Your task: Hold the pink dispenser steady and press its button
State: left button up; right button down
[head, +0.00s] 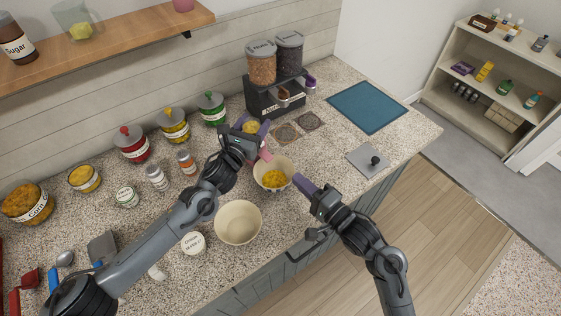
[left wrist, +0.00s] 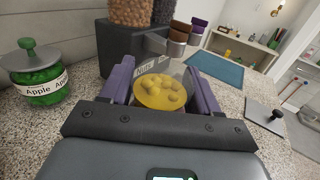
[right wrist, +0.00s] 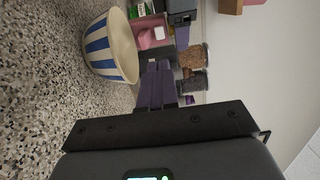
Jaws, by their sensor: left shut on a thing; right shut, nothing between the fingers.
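The pink dispenser (head: 265,155) is near the back left rim of a blue-and-white striped bowl (head: 273,187) with yellow food in it. Its round top with yellow pieces shows between my left fingers in the left wrist view (left wrist: 163,93). My left gripper (head: 248,130) is shut on the dispenser. The dispenser's pink front with a small white part shows in the right wrist view (right wrist: 152,36), beside the striped bowl (right wrist: 108,48). My right gripper (head: 302,184) is shut and empty, at the bowl's right side, apart from the dispenser. The button cannot be made out clearly.
An empty cream bowl (head: 238,222) stands left of the striped bowl. A dark stand with two food canisters (head: 276,95) is behind the dispenser. Jars line the wall. A metal plate with a black knob (head: 368,160) and a blue mat (head: 367,107) lie right; counter between is clear.

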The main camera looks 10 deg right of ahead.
aim_at(264, 153)
jog(key=shift+s+d, duration=0.15)
jog(key=shift+d, duration=0.05)
jog(key=x, duration=1.4)
dwell(0.3)
jog(key=shift+x, duration=1)
jog(key=v, duration=1.2)
